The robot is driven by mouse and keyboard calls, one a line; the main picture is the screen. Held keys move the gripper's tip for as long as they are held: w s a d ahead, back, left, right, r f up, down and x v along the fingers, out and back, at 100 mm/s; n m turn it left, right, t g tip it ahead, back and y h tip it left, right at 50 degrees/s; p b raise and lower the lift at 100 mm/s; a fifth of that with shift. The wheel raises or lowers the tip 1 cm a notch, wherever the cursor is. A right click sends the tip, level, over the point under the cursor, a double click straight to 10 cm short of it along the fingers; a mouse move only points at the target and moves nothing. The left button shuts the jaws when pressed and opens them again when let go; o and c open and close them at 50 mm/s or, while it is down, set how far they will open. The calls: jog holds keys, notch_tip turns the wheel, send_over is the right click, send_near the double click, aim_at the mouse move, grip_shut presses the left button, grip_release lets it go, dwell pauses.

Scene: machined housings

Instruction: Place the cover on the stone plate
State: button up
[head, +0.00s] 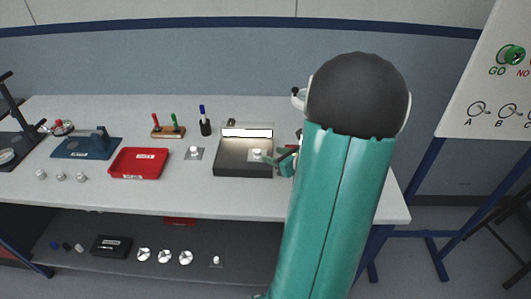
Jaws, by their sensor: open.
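The stone plate appears to be the dark, thick slab (232,171) on the bench, with a bright lit bar along its back. A small pale piece with a white round top (257,154), possibly the cover, appears on the right part of the slab. A similar grey square piece with a white round top (194,153) lies on the bench left of the slab. My gripper (272,161) is open at the slab's right edge, close beside the pale piece. Whether they touch cannot be told. My arm hides the bench to the right of the gripper.
A red tray (139,164), a blue fixture (86,146), a wooden block with red and green tools (168,131) and a black pen cup (205,128) stand left. Small metal parts (61,176) lie near the front edge. A lower shelf (195,279) holds more parts.

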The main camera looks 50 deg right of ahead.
jog(key=shift+v, duration=1.8)
jog(key=w+a+r+n+g+y, duration=0.2)
jog(key=a+n, duration=0.4)
jog(key=a, duration=0.2)
jog(key=w+a+r+n+g+y, duration=0.1)
jog(key=a+r+n+y, duration=0.15)
jog(key=a+n, duration=0.4)
jog(key=w+a+r+n+g+y, duration=0.2)
jog(key=a+n, duration=0.2)
jog(key=a, duration=0.5)
jog(key=s+a+r+n+g+h, duration=0.1)
jog(key=s+a+r+n+h, duration=0.1)
jog(key=a+n, duration=0.4)
jog(key=s+a+r+n+g+h, duration=0.1)
jog(key=s+a+r+n+h, duration=0.2)
jog(key=n, duration=1.1)
jog(key=s+a+r, duration=0.2)
jog(key=s+a, duration=0.2)
jog(key=shift+a+r+n+g, duration=0.15)
jog(key=shift+a+n+g, duration=0.2)
jog(key=shift+g, duration=0.05)
